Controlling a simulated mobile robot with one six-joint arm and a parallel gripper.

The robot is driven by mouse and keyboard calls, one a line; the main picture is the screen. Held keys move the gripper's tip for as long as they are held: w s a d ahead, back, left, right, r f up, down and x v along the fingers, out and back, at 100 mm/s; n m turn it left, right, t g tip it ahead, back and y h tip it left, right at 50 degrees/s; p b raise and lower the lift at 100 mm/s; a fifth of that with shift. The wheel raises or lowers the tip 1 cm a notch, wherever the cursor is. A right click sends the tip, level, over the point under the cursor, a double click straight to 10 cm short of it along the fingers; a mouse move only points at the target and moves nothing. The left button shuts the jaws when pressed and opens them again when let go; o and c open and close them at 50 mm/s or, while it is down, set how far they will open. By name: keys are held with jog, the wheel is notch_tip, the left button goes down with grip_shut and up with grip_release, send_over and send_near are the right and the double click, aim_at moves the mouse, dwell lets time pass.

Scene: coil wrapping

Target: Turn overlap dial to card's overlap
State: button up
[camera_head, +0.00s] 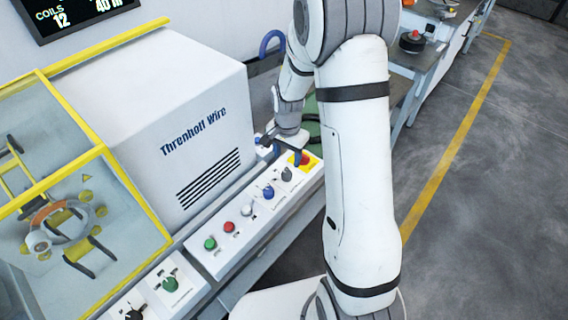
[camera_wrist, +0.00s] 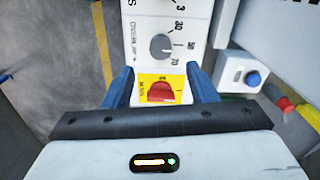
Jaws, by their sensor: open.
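The overlap dial (camera_wrist: 162,45) is a grey knob on a white panel in the wrist view, with an OVERLAP label and the numbers 30, 50 and 70 around it. Its pointer is too small to read. The dial also shows in the head view (camera_head: 286,173), near the right end of the control strip. My gripper (camera_wrist: 159,72) is open, its two blue fingers apart on either side of the panel. The dial lies ahead of the fingertips, and nothing is held. In the head view my gripper (camera_head: 285,145) hangs over the panel's right end. I cannot make out a card.
In the head view, blue (camera_head: 268,192), red (camera_head: 229,227) and green (camera_head: 210,243) controls line the strip beside the Threnholf Wire machine (camera_head: 160,110).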

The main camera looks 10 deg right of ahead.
aim_at(287, 173)
jog(key=shift+f+p, duration=0.75)
jog(key=shift+f, duration=3.25)
jog(key=shift+c, duration=0.2)
